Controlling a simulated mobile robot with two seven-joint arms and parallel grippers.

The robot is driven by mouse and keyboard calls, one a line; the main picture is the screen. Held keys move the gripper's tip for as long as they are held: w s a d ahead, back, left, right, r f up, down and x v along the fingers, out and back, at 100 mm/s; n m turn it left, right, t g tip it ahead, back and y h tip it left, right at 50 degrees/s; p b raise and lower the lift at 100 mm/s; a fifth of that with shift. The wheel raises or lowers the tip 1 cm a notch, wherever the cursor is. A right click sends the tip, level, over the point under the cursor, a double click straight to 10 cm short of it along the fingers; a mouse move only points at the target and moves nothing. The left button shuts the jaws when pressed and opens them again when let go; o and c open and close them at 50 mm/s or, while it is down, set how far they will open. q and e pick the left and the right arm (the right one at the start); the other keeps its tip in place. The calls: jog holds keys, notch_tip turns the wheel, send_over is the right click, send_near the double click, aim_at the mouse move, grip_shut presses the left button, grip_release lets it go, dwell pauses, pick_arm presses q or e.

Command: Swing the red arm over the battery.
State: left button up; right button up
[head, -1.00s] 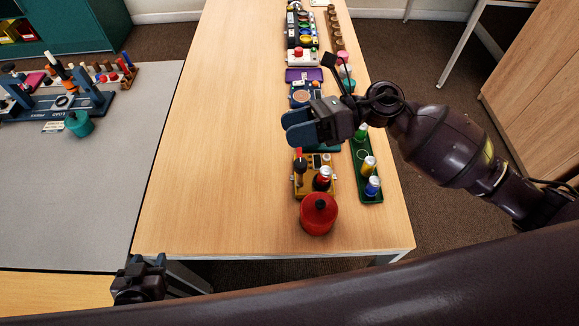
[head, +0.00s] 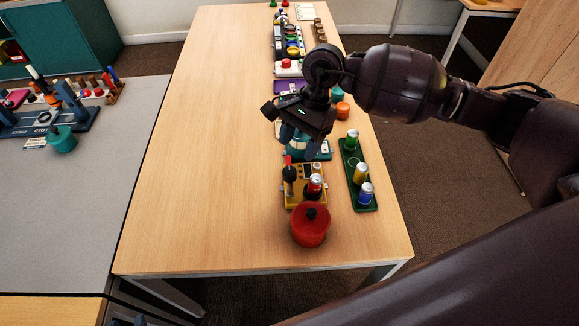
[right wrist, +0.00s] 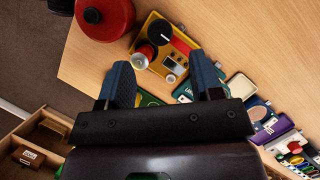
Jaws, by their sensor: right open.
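A yellow tester (head: 293,203) stands on the table and also shows in the right wrist view (right wrist: 184,43). A red battery with a silver top (head: 314,186) stands upright at the tester's near right, beside the post. The red piece does not appear to lie over the battery. My right gripper (head: 302,142) is open and empty, above and beyond the tester. In the right wrist view its blue fingers (right wrist: 163,80) are apart, pointing towards the tester.
A red lidded pot (head: 310,227) stands just in front of the tester. A green tray (head: 366,205) with green, yellow and blue cells lies to its right. Several devices line the table beyond my gripper. The table's left half is clear.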

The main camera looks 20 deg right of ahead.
aim_at(290, 170)
jog(key=x, duration=0.7)
jog(key=shift+r, duration=0.1)
jog(key=c, duration=0.9)
